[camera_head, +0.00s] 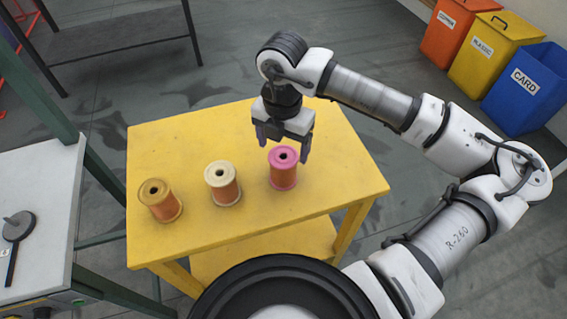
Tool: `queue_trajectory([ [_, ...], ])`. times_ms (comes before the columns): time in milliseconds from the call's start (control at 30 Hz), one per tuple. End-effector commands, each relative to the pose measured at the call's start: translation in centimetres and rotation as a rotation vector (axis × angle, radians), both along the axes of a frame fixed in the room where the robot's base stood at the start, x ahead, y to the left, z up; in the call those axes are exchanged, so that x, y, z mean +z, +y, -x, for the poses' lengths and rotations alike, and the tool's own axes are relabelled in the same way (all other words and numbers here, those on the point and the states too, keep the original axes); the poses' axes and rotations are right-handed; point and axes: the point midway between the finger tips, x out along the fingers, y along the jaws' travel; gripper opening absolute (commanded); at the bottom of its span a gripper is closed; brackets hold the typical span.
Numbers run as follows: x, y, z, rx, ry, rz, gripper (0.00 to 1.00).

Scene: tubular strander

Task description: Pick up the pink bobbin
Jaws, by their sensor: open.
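The pink bobbin (283,168) stands upright on the yellow table (330,190), to the right of two other bobbins. It has pink flanges and an orange-copper winding. My gripper (284,146) is open, with its fingers pointing down and spread apart. In the picture the fingers lie just above and to either side of the pink bobbin's top. The picture does not show clearly how high they are over it or how far behind it. The bobbin's top flange and front are in plain sight.
A cream bobbin (223,184) and a tan bobbin (160,201) stand upright left of the pink one. A grey-topped bench (45,200) with green posts is at the left. Orange, yellow and blue bins (525,88) stand at upper right. The table's back left is clear.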

Motion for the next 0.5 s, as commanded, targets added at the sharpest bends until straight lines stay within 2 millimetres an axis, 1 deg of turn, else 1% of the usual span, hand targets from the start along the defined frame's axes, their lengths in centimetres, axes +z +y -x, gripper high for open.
queue_trajectory([
  [100,-1.4,0.0,0.0,0.001,0.001,-0.003,0.78],
  [333,-2.9,0.0,0.1,0.002,0.002,-0.003,0.78],
  [500,-5.3,0.0,0.4,0.001,0.002,-0.004,0.78],
])
